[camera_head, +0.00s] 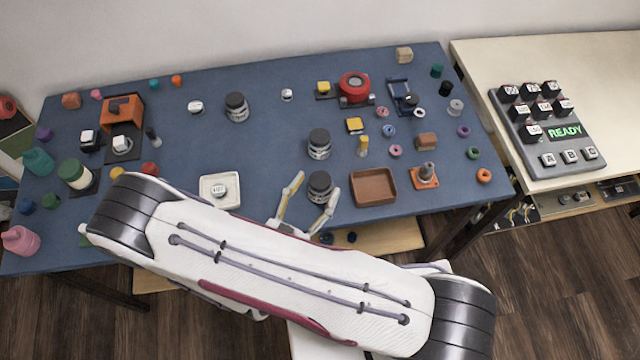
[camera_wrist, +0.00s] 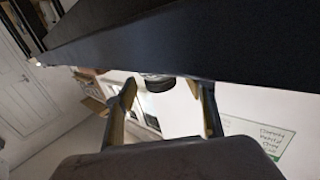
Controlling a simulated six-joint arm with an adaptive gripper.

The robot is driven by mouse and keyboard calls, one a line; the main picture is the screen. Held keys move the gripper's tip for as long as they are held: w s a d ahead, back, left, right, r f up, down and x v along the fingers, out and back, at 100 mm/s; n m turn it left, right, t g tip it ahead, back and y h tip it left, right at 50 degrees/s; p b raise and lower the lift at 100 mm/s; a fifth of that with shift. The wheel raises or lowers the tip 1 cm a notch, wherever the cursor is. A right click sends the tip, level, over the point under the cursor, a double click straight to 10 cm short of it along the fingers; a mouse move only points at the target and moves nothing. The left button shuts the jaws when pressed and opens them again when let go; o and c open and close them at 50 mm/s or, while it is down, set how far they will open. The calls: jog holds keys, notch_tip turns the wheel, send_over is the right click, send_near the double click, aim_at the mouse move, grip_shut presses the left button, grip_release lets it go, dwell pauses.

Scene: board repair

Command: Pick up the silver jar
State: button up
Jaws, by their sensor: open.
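Three similar jars with dark lids and greyish bodies stand on the blue table (camera_head: 270,150); I cannot tell for sure which is the silver jar. The nearest jar (camera_head: 320,184) is close to the front edge, another jar (camera_head: 319,145) stands just behind it, and a third jar (camera_head: 237,107) is at the back left. My gripper (camera_head: 315,187) is open and empty, its fingers reaching in from the front edge on either side of the nearest jar. In the wrist view a jar (camera_wrist: 157,83) shows between the finger tips. I cannot tell whether they touch it.
A brown tray (camera_head: 374,201) stands right of my gripper, and a white square dish (camera_head: 205,198) stands left. An orange base with a post (camera_head: 425,175) and several small coloured parts lie further right. The table middle, left of the jars, is mostly clear.

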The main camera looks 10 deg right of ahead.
jog(key=shift+w, duration=0.1)
dwell(0.5)
jog(key=c, duration=1.4)
jog(key=shift+r, duration=0.15)
jog(key=shift+d+r, duration=0.1)
jog(key=shift+r, duration=4.8)
